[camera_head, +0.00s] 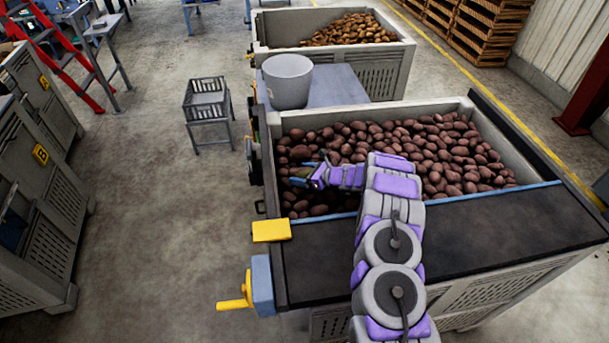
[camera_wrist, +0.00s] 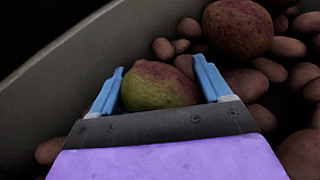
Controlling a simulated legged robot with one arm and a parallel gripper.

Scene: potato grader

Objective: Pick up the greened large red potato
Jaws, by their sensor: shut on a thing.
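The greened large red potato (camera_wrist: 158,87) shows in the wrist view, yellow-green on its near side and reddish on top. It sits between the two blue fingers of my gripper (camera_wrist: 160,88), which is shut on it. In the head view my gripper (camera_head: 303,178) is over the left part of the potato crate, near its left wall. A small greenish patch of the potato (camera_head: 299,181) shows there at the fingers. The potato's underside is hidden by the gripper body in the wrist view.
The near crate (camera_head: 270,128) is filled with many red potatoes (camera_head: 430,150). A large reddish-brown potato (camera_wrist: 238,28) lies beyond the right finger. The crate wall (camera_wrist: 70,75) runs close to the left finger. A grey bucket (camera_head: 287,82) stands on a table behind the crate.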

